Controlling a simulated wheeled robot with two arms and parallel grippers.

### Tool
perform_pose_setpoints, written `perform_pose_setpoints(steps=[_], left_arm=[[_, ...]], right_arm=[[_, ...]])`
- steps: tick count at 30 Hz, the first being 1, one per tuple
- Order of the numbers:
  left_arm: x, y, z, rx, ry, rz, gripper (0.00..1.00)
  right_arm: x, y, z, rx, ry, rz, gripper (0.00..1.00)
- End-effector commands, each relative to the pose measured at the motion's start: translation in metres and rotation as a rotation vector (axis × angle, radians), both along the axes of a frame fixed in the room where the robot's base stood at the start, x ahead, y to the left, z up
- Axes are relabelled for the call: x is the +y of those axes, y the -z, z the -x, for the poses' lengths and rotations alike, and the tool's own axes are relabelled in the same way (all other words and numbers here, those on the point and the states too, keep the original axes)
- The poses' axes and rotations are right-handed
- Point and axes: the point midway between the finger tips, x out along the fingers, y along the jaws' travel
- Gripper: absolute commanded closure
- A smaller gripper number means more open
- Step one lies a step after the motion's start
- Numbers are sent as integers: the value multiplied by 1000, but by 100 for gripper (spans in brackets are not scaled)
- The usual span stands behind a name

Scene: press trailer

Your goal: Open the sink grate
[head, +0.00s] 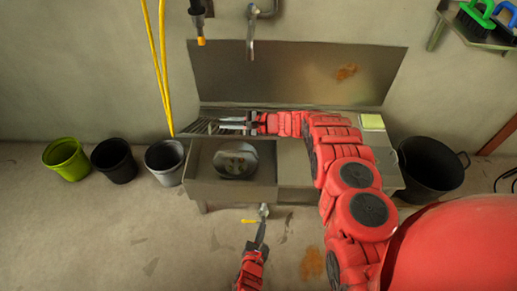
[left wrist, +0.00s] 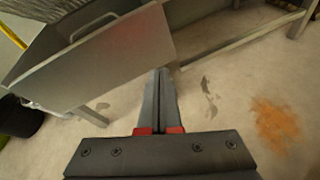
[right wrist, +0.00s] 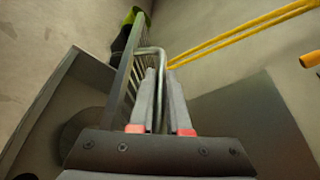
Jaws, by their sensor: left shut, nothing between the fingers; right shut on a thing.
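The sink grate (head: 203,128) is a slatted metal panel at the back left of the steel sink (head: 232,193). In the right wrist view the grate (right wrist: 122,95) stands up steeply on edge, with a bent metal handle bar (right wrist: 160,55) beside it. My right gripper (head: 228,122) reaches in from the right over the sink and is shut on the grate's handle; its fingers (right wrist: 160,80) partly hide the grip. The round basin (head: 236,161) lies uncovered. My left gripper (head: 262,230) is shut and empty in front of the sink; its fingers (left wrist: 163,80) point toward the sink's front.
A green bucket (head: 66,160), black bucket (head: 114,161) and grey bucket (head: 165,162) stand left of the sink. A black tub (head: 430,170) is at right. A yellow hose (head: 158,65) hangs at left. A sponge (head: 372,122) lies on the counter. The floor in front is open.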

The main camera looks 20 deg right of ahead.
Motion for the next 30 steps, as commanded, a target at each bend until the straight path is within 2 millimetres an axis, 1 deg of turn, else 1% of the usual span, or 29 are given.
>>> perform_pose_setpoints(steps=[1,2,3,6,9,13,17,24,30], left_arm=[[-12,-32,-21,-67,-44,108,100],[-15,-51,-32,-110,-67,163,100],[-17,-74,-44,-164,-94,227,100],[-15,-121,-68,-276,-151,345,100],[-11,-150,-80,-350,-185,414,100],[-9,-164,-89,-384,-204,448,100],[-11,-167,-101,-389,-204,449,100],[-22,-173,-132,-387,-203,449,100],[-28,-175,-155,-385,-206,448,100]], right_arm=[[-2,0,-1,0,6,0,100],[-2,0,-1,0,6,0,100],[-2,0,-1,0,6,0,100],[-2,0,-1,0,6,0,100],[-2,0,-1,0,6,0,100],[-2,0,-1,0,6,0,100],[-2,0,-1,0,6,0,100],[-2,0,-1,0,6,1,100],[-2,0,-1,0,6,1,100]])
